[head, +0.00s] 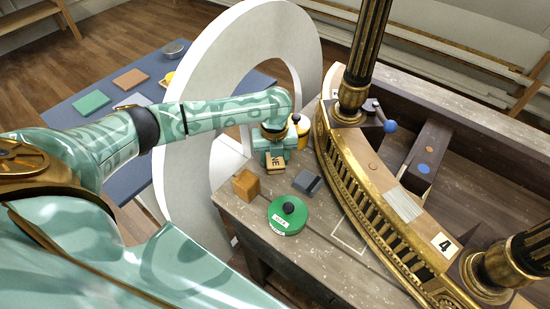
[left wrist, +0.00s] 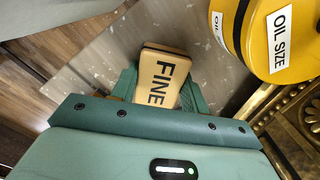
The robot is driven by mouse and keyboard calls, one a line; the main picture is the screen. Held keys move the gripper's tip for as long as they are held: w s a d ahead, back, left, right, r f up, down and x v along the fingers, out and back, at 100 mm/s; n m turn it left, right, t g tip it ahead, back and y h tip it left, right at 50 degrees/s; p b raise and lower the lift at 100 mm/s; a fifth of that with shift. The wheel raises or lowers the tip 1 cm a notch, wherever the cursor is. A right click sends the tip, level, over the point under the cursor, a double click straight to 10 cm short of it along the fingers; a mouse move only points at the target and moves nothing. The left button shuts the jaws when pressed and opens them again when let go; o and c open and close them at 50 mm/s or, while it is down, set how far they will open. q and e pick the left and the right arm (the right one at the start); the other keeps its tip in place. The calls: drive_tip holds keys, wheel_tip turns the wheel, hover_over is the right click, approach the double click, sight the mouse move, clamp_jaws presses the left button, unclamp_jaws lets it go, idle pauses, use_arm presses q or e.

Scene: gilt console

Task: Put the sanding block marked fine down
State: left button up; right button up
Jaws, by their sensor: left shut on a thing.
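The sanding block marked fine (head: 275,163) is tan with dark lettering. In the left wrist view the word FINE reads along the block (left wrist: 160,78). My left gripper (head: 274,150) is shut on it, with a green finger on each side (left wrist: 160,90). The block is over the grey workbench (head: 330,262), near its left part. I cannot tell whether its underside touches the bench. My right gripper is not in view.
A yellow OIL SIZE tin (left wrist: 272,38) stands close beside my left gripper. An orange-brown block (head: 246,185), a dark grey block (head: 308,182) and a green lidded tin (head: 287,215) stand nearby. The gilt console (head: 375,205) borders the right; a white ring (head: 235,45) stands left.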

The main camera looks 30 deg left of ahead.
use_arm(q)
drive_tip(key=shift+f, duration=0.1)
drive_tip(key=o, duration=0.8)
drive_tip(key=shift+o, duration=0.4)
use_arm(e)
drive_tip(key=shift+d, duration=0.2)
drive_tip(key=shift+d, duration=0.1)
use_arm(q)
wheel_tip(320, 180, up, 12)
drive_tip(key=p, duration=0.4)
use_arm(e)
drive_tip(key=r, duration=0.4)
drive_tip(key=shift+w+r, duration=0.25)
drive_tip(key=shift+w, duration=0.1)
use_arm(q)
drive_tip(key=shift+s, duration=0.1)
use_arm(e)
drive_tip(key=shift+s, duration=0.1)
